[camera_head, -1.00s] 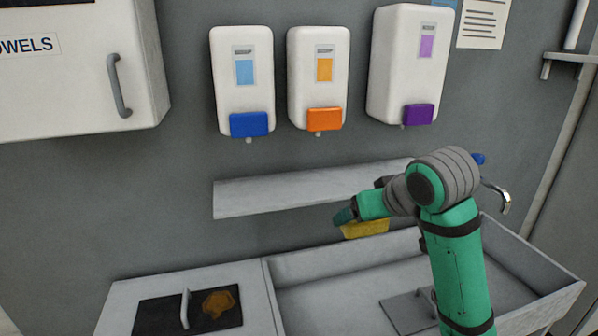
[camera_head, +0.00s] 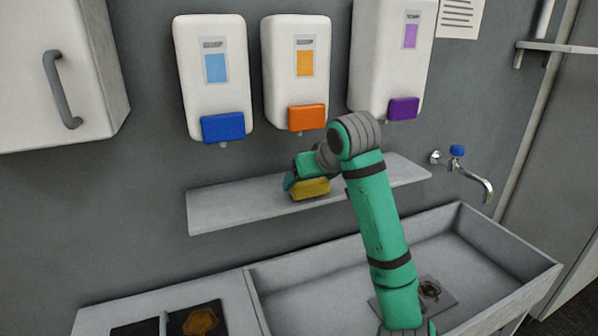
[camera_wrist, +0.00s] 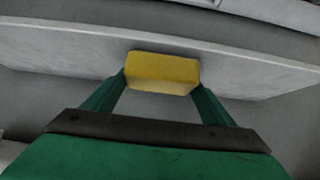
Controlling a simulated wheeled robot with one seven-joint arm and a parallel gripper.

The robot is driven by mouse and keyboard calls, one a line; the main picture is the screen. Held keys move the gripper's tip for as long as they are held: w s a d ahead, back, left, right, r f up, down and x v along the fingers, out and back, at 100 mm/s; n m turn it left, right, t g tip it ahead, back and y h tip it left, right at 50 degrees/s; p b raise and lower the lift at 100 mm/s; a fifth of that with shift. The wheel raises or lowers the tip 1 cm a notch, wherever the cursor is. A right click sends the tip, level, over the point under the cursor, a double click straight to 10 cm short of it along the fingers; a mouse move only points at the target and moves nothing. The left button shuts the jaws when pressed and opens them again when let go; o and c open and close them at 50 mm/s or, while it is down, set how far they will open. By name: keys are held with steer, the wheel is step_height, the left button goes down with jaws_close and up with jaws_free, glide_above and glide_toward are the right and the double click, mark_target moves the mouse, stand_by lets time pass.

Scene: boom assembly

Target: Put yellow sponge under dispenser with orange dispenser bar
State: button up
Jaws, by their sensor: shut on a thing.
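The yellow sponge (camera_head: 310,189) is held by my gripper (camera_head: 291,182) at the front edge of the grey shelf (camera_head: 235,205). In the wrist view the sponge (camera_wrist: 162,72) sits between the two green fingers of my gripper (camera_wrist: 160,88), with the shelf (camera_wrist: 60,50) behind it. I cannot tell whether the sponge touches the shelf. The dispenser with the orange bar (camera_head: 308,117) hangs on the wall above the shelf, roughly above the sponge in the head view.
A dispenser with a blue bar (camera_head: 222,127) hangs to the left, one with a purple bar (camera_head: 403,108) to the right. Below are a sink (camera_head: 470,235) and a tap (camera_head: 476,178). A white cabinet (camera_head: 60,25) is at upper left. The shelf's left part is clear.

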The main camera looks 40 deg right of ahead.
mark_target(312, 183)
steer(key=shift+w+d, duration=0.2)
steer(key=shift+w, duration=1.25)
steer(key=w, duration=0.1)
steer(key=w+d, duration=0.1)
steer(key=w, duration=0.1)
steer(key=shift+w+d, duration=0.2)
steer(key=shift+d, duration=0.05)
steer(key=shift+s+f, duration=0.1)
steer(key=shift+f, duration=0.15)
steer(key=shift+a, duration=0.15)
steer(key=shift+f, duration=0.15)
steer(key=o, duration=1.1)
steer(key=v, duration=1.2)
